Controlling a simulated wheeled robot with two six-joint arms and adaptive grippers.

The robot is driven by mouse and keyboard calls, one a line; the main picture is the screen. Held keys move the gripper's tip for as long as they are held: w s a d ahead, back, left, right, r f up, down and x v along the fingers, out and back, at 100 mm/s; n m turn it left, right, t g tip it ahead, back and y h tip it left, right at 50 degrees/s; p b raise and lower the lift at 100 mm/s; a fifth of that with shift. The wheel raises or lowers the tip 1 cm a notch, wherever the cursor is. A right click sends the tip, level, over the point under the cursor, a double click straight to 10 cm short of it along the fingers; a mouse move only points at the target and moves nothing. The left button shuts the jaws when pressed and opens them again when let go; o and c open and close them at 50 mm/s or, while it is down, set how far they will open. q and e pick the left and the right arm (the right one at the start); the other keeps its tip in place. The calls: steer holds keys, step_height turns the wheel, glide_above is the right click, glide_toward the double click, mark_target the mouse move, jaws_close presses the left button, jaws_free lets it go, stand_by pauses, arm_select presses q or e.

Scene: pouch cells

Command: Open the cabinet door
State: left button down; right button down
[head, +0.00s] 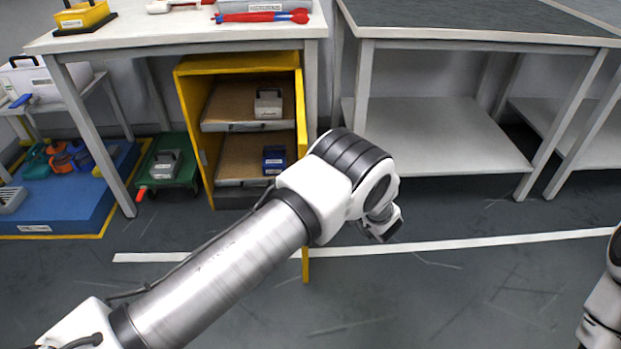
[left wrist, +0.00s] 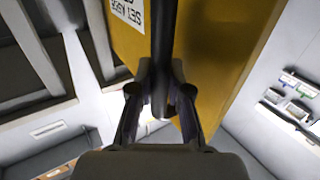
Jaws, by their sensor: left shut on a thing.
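The yellow cabinet (head: 190,130) stands under the left workbench. Its door (head: 301,115) is swung wide open and seen nearly edge-on in the head view, sticking out toward me. My left arm covers the middle of the door. In the left wrist view the yellow door panel (left wrist: 225,50) carries a white label and a dark bar handle (left wrist: 163,50). My left gripper (left wrist: 160,98) is shut on this handle, one finger on each side. In the head view its fingers are not clearly seen. My right gripper is out of view; only part of my right arm shows at the right edge.
Two shelves in the cabinet hold a grey item (head: 268,104) and a blue item (head: 274,159). A green trolley (head: 168,185) and a blue platform (head: 60,208) stand to the left. The right workbench (head: 480,40) has an empty lower shelf. The floor in front is clear.

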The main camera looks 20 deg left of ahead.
arm_select(q)
steer(key=shift+w+d+r, duration=0.15)
steer(key=shift+w+d, duration=0.1)
steer(key=shift+w, duration=0.1)
steer(key=c, duration=1.1)
jaws_free()
